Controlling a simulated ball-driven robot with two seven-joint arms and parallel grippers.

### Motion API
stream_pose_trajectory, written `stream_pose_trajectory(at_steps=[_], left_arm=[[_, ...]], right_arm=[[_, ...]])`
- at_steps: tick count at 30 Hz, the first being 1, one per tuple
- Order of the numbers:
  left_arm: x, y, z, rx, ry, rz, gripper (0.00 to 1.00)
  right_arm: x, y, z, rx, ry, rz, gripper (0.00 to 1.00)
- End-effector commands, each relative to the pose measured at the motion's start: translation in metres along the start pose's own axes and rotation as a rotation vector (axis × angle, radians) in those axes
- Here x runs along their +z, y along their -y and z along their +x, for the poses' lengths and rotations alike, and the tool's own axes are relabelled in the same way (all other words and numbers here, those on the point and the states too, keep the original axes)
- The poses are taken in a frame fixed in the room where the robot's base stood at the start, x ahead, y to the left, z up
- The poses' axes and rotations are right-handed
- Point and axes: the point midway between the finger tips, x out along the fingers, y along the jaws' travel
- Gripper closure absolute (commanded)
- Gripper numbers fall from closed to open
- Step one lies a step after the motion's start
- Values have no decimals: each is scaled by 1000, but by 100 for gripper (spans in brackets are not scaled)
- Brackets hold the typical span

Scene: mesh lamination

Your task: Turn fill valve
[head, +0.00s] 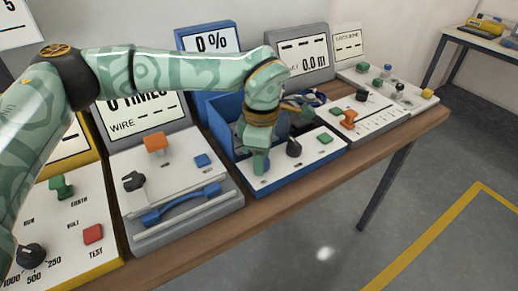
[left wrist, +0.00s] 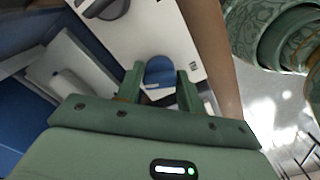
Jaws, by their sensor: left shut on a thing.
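The blue machine (head: 305,172) has a white top panel and an open blue box at its back left. My left gripper (head: 260,165) points down at the left part of this panel. In the left wrist view a blue knob (left wrist: 160,72), which looks like the fill valve, sits between the two fingers of my left gripper (left wrist: 161,85). The left gripper is shut on this knob. In the head view the knob is hidden behind the gripper. The display (head: 211,42) behind the machine reads 0 %. My right gripper does not show.
The same panel carries a black knob (head: 293,148) and a green button (head: 325,138). To the left is a grey machine with a blue handle (head: 182,203) and an orange knob (head: 156,142). To the right is a panel with an orange lever (head: 348,117). The floor in front is clear.

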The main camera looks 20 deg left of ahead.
Motion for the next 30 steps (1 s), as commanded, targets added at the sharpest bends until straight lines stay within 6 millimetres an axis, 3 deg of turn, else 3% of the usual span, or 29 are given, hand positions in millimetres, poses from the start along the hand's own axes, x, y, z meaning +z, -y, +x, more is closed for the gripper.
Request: stream_pose_trajectory(at_steps=[3, 12, 30], left_arm=[[0, 0, -6, 5, 0, 80, 85], [0, 0, -3, 3, 1, 230, 85], [0, 0, 0, 2, 1, 280, 85]], right_arm=[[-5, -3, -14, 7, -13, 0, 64], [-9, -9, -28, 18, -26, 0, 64], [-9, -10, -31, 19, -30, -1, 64]])
